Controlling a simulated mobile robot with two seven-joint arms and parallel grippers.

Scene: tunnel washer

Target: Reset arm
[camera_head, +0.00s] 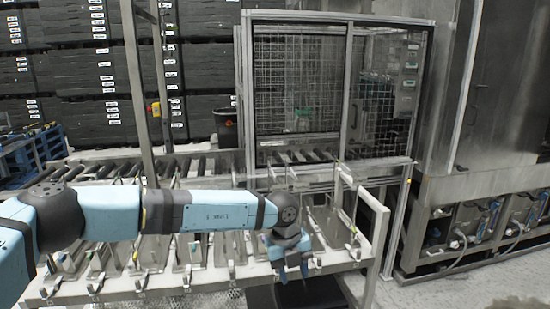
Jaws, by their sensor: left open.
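My left arm comes in from the left edge and reaches across the picture in front of the rack. My left gripper (292,272) hangs at its end, pointing down, near the front edge of the metal rack (215,277). Its fingers are small in the view, and I see nothing held between them. The rack carries several slotted metal plates and rails, and the arm hides part of it. My right gripper is not in view.
A mesh safety cage (297,95) stands behind the rack. A large steel machine (500,185) stands at the right. Stacked black crates (85,75) fill the back left, with a blue pallet (35,150) beside them. Grey floor (470,290) lies open at the lower right.

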